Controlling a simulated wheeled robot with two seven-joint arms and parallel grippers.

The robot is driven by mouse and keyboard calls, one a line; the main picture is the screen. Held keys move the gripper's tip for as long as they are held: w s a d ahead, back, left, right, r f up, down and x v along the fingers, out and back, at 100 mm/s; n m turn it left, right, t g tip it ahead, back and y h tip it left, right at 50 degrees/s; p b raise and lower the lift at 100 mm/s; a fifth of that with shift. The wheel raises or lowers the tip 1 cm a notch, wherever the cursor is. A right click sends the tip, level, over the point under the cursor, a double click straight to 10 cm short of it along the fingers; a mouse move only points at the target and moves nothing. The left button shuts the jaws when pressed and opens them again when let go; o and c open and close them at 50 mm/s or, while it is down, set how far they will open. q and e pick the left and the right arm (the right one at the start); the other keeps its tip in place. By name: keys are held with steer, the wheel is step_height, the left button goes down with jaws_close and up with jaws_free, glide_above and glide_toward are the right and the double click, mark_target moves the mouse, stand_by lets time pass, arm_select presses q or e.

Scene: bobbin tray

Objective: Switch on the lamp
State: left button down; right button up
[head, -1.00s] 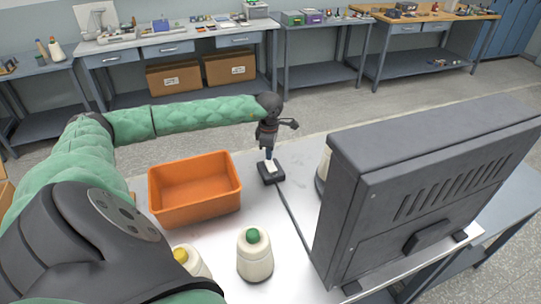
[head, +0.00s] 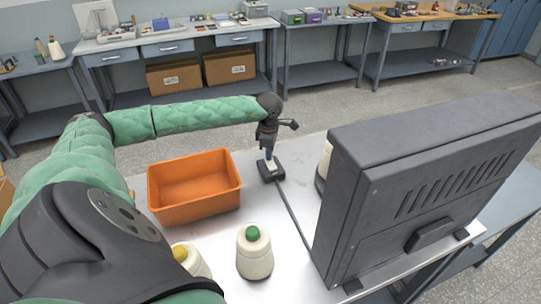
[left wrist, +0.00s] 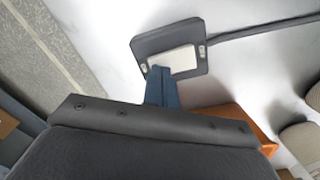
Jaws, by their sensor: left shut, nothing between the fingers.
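A small dark switch box (head: 277,175) with a pale rocker lies on the white table, left of a grey cord. In the left wrist view the pale rocker (left wrist: 173,61) shows in the dark frame (left wrist: 146,44). My left gripper (head: 268,160) points down at the switch with its fingers shut and empty. In the left wrist view its blue-grey fingertips (left wrist: 160,72) overlap the rocker's near edge; I cannot tell whether they touch it. The cord runs to a large dark grey vented housing (head: 410,190), seen from behind; no lit face shows. My right gripper is not in view.
An orange bin (head: 195,210) stands left of the switch. A cone with a green top (head: 254,253) and one with a yellow top (head: 190,260) stand in front. Another pale cone (head: 323,165) is partly hidden behind the housing.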

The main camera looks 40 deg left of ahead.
arm_select(q)
steer(key=shift+f, duration=0.3)
steer(key=shift+r, duration=0.15)
steer(key=shift+r+p, duration=0.4)
steer(key=shift+r, duration=3)
